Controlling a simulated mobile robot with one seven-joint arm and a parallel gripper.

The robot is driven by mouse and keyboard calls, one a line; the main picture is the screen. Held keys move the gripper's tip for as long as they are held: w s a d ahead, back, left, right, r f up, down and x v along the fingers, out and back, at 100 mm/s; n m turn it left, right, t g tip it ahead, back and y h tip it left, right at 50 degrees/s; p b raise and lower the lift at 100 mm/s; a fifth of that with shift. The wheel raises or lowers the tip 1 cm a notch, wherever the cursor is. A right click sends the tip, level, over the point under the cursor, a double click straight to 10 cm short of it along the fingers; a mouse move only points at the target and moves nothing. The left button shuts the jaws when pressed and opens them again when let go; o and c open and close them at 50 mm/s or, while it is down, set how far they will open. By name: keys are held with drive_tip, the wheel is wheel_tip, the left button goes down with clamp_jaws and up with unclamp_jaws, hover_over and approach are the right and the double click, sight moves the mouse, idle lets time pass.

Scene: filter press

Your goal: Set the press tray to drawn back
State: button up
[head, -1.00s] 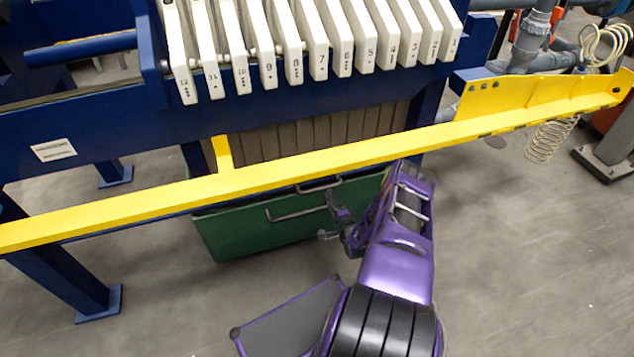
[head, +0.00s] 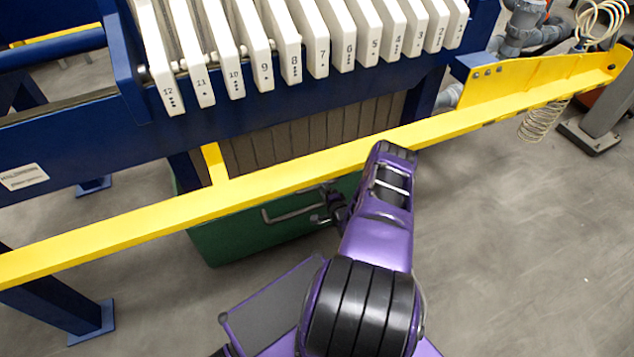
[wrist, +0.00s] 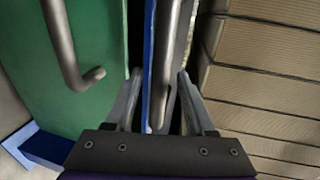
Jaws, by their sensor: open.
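My gripper (wrist: 160,75) is open. A grey bar handle (wrist: 164,60) passes between its two fingers, with a gap on each side. The bar stands in front of a thin blue edge (wrist: 148,60), which looks like the press tray's front, though most of it is hidden. Beside it, at the left of the wrist view, is a green bin wall (wrist: 95,70) with its own grey handle (wrist: 62,45). In the head view my gripper (head: 330,197) is low beneath the yellow rail, partly hidden by my arm, at the front of the green bin (head: 240,238).
White numbered filter plates (head: 320,45) stand above in the blue frame (head: 75,150). Brown ribbed plate faces (wrist: 260,75) lie close on the gripper's right. The floor (head: 520,260) in front is clear.

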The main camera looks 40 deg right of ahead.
clamp_jaws()
idle(0.3)
idle(1.2)
